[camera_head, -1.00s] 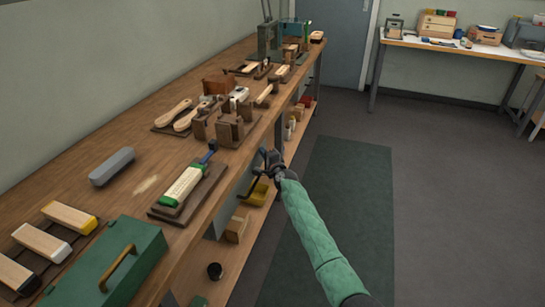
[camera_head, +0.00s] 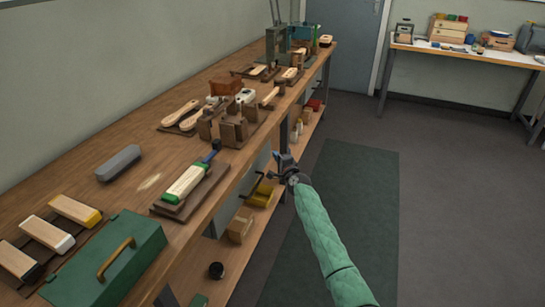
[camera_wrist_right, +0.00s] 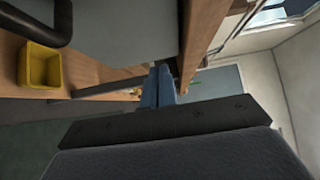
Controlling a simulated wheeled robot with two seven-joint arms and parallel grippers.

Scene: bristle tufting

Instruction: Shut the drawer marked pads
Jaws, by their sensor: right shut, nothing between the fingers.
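Under the bench's front edge is a grey drawer front (camera_head: 262,160) with a dark handle (camera_head: 256,183). No label can be read on it, so I cannot tell whether it is the one marked pads, nor how far it stands out. In the right wrist view a grey panel (camera_wrist_right: 135,30) with a dark bar handle (camera_wrist_right: 45,25) fills the upper left. My right gripper (camera_head: 284,162) is shut and empty, just right of the drawer front in the head view. Its blue fingers (camera_wrist_right: 157,86) are together below the panel. My left gripper is out of view.
The wooden bench (camera_head: 140,190) carries brushes, fixtures and a green box (camera_head: 135,245). A lower shelf (camera_head: 240,262) holds a yellow bin (camera_head: 262,195), which also shows in the right wrist view (camera_wrist_right: 40,66). The floor over the green mat (camera_head: 350,220) is clear.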

